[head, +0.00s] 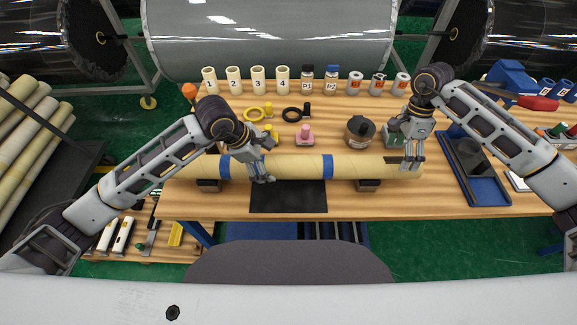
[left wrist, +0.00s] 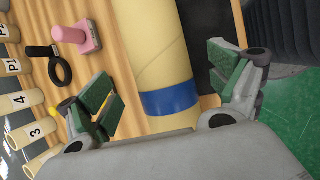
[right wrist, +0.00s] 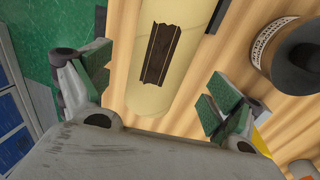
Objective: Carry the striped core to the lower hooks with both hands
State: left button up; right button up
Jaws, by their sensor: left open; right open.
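The striped core (head: 290,167), a long tan tube with blue bands, lies sideways on two dark supports (head: 367,185) near the table's front. My left gripper (head: 262,178) is open over its middle. In the left wrist view the core (left wrist: 157,45) passes between the spread green-padded fingers (left wrist: 168,92), near a blue band. My right gripper (head: 404,165) is open over the core's right end. In the right wrist view the core (right wrist: 150,95), with a dark brown patch, shows between the open fingers (right wrist: 158,85). I cannot make out the lower hooks.
Behind the core stand a pink stamp (head: 305,136), a dark round container (head: 360,131) and a row of numbered tan cups (head: 257,78). A blue tray (head: 470,165) lies right. A dark mat (head: 289,197) lies in front. Rolls fill a rack (head: 25,125) at left.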

aim_at(396, 166)
pick_arm(q)
jog(key=shift+x, duration=2.75)
pick_arm(e)
jog(key=shift+s+f, duration=0.25)
jog(key=shift+f, duration=1.1)
jog(key=shift+s+f, duration=0.25)
jog(key=shift+f, duration=1.05)
pick_arm(q)
jog(key=c, duration=1.9)
pick_arm(e)
jog(key=c, duration=1.9)
